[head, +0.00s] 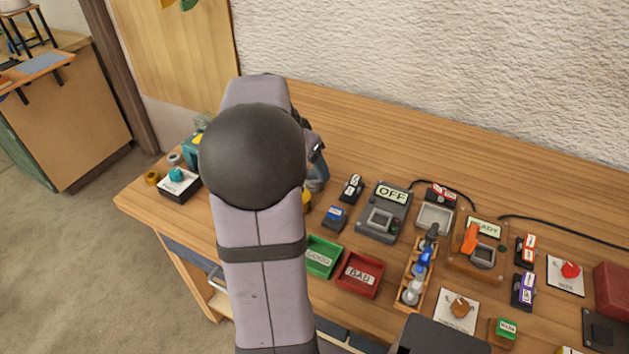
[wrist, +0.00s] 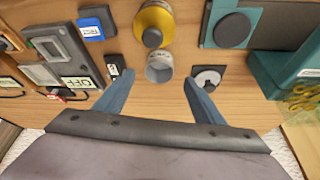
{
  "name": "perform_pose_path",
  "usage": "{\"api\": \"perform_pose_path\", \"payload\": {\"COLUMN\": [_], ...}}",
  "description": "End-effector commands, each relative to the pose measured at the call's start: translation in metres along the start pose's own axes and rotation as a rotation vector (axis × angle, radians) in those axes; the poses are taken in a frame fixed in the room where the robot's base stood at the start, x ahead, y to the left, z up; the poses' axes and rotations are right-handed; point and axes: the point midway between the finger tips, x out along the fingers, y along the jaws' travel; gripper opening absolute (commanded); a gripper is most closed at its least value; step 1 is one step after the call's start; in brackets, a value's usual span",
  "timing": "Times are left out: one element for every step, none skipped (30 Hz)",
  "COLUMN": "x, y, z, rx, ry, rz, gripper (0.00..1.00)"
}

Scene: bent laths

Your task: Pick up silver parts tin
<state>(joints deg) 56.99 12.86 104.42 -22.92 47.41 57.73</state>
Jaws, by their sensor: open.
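The silver parts tin (wrist: 159,68) shows in the wrist view as a small grey open-topped cylinder with a label I cannot fully read. It stands upright on the wooden bench. My gripper (wrist: 158,82) is open, its two blue-grey fingers spread on the left and right of the tin, with clear gaps on both sides. Nothing is held. In the head view my arm hides most of my gripper (head: 317,172), and I cannot make out the tin there.
A yellow-topped container (wrist: 154,22) stands right beside the tin. A black holder with a grey disc (wrist: 208,77) sits near the right finger, and a small black labelled block (wrist: 115,66) near the left. The OFF device (head: 385,212) and red BAD tray (head: 358,274) lie to the right.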

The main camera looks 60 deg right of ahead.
Motion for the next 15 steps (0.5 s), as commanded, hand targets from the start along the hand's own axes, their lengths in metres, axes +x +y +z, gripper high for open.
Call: {"api": "perform_pose_path", "payload": {"x": [0.004,0.005,0.006,0.006,0.006,0.007,0.008,0.009,0.013,0.015,0.018,0.023,0.027,0.031,0.036], "y": [0.000,0.000,0.000,0.000,0.000,0.000,0.000,0.001,0.001,0.001,0.002,0.002,0.002,0.003,0.003], "z": [0.000,0.000,0.000,0.000,0.000,0.000,0.000,0.000,0.000,0.000,0.000,0.000,0.000,0.000,0.000], "rx": [0.000,0.000,0.000,0.000,0.000,0.000,-0.001,-0.001,-0.001,-0.001,-0.001,-0.001,-0.001,-0.002,-0.002], "ry": [-0.001,0.000,0.000,0.001,0.001,0.000,0.000,-0.001,-0.002,-0.002,-0.003,-0.004,-0.004,-0.004,-0.003], "rz": [0.001,0.000,-0.001,-0.001,-0.001,-0.001,-0.001,0.000,0.001,0.001,0.002,0.002,0.002,0.002,0.001], "gripper": [0.63,0.63,0.63,0.63,0.63,0.63,0.63,0.63,0.63,0.63,0.63,0.63,0.63,0.63,0.63]}}
